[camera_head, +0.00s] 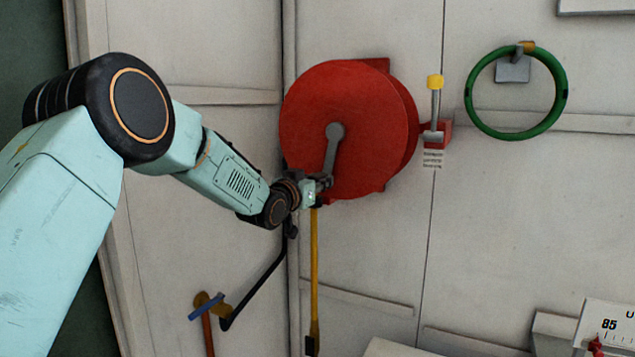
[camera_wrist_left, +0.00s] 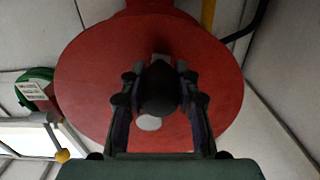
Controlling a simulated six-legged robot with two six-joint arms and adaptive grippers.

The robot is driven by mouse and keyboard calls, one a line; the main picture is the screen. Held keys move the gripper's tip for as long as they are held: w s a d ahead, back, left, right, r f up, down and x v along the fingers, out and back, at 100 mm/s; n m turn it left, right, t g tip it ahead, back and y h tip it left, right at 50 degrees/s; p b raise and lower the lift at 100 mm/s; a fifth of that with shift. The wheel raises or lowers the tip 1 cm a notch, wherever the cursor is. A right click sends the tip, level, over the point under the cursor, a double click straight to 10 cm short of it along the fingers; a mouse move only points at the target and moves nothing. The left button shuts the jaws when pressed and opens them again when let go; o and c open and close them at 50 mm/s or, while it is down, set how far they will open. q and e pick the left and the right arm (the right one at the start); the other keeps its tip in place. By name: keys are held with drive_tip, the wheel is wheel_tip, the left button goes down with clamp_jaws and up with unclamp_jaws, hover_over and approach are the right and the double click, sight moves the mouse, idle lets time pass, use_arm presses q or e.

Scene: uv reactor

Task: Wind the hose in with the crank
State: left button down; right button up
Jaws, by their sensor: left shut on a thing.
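The red hose reel (camera_head: 310,105) is mounted on the pale wall, and its red disc fills much of the left wrist view (camera_wrist_left: 85,80). Its grey crank (camera_head: 331,150) runs from the hub down and slightly left. My left gripper (camera_head: 322,182) is at the crank's lower end. In the left wrist view my left gripper (camera_wrist_left: 158,78) is shut on the dark crank handle (camera_wrist_left: 158,92), with a finger on each side. The yellow hose (camera_head: 314,265) hangs straight down below the reel. My right gripper is in neither view.
A yellow-tipped lever (camera_head: 435,90) on a red bracket stands just right of the reel. A green ring (camera_head: 473,105) hangs farther right. A gauge (camera_head: 610,320) is at lower right.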

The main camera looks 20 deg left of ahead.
use_arm(q)
drive_tip(key=shift+a+r+m, duration=0.2)
drive_tip(key=shift+a+m, duration=0.05)
drive_tip(key=shift+m, duration=0.05)
